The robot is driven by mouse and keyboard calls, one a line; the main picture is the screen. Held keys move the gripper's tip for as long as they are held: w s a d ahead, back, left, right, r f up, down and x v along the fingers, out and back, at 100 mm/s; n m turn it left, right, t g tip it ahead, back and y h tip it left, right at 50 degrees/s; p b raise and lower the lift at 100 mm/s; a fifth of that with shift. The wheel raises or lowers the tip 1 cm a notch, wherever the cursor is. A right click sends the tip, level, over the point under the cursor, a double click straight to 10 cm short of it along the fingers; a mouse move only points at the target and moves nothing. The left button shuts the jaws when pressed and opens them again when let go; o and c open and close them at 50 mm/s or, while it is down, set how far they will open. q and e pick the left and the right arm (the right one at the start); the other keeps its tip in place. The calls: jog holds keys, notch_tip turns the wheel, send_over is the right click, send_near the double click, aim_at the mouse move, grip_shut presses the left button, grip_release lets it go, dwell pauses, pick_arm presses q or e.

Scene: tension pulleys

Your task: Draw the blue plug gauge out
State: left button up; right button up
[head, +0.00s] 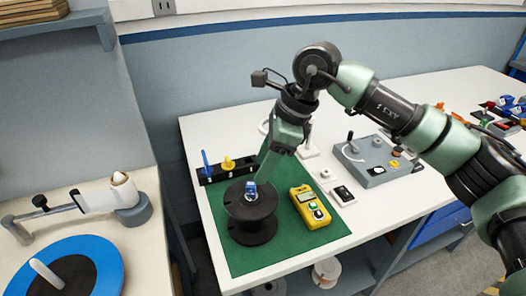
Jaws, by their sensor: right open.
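A black spool-like pulley (252,228) stands upright on the green mat (298,243). A short blue piece with a pale mark, which looks like the blue plug gauge (251,187), stands up from the middle of its top. My right gripper (263,177) is open and points down just above and to the right of this blue piece; I cannot tell whether a finger touches it. A thin blue peg (206,160) and a yellow knobbed piece (228,161) stand in a black rack (212,177) behind the pulley. My left gripper is not in view.
A yellow handheld meter (310,207) lies right of the pulley, with a small black-and-white block (342,195) beside it. A grey control box (377,163) with a lever stands farther right. The mat's front part is clear.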

aim_at(251, 183)
jog(key=f, duration=0.1)
jog(key=a+f, duration=0.1)
jog(key=f+p, duration=0.1)
jog(key=shift+s+a+f, duration=0.2)
jog(key=shift+s+a, duration=0.15)
jog(key=shift+s, duration=0.05)
jog(key=shift+w+p+x, duration=0.2)
jog(key=shift+p+x, duration=0.15)
jog(key=shift+x, duration=0.8)
jog(key=shift+a+f, duration=0.15)
jog(key=shift+f, duration=0.3)
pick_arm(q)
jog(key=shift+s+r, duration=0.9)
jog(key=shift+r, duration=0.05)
pick_arm(e)
jog(key=c, duration=1)
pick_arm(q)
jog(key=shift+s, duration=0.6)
